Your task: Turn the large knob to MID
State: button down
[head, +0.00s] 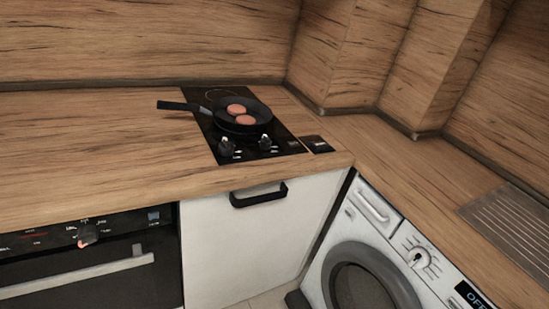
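Several knobs are in the head view, and I cannot tell for sure which one is the large knob. A dark knob (88,235) sits on the black oven panel at the lower left, with small markings around it too small to read. A light knob (422,258) sits on the washing machine's front panel at the lower right. Two smaller knobs, a left one (227,146) and a right one (265,143), stand on the hob's front part. No MID label is readable. My gripper is not in view.
A black pan (262,115) with two round brown patties (239,114) sits on the hob (272,154), its handle pointing left. A white washing machine (352,220) has a display reading OFF (474,298). The wooden counter (90,150) left of the hob is clear.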

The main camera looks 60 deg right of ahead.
aim_at(225, 149)
jog(key=k, duration=0.6)
jog(key=z, duration=1.05)
jog(key=i, duration=1)
jog(key=z, duration=0.1)
jog(key=k, duration=0.45)
jog(key=u, duration=0.85)
jog(key=i, duration=1.55)
jog(key=z, duration=0.25)
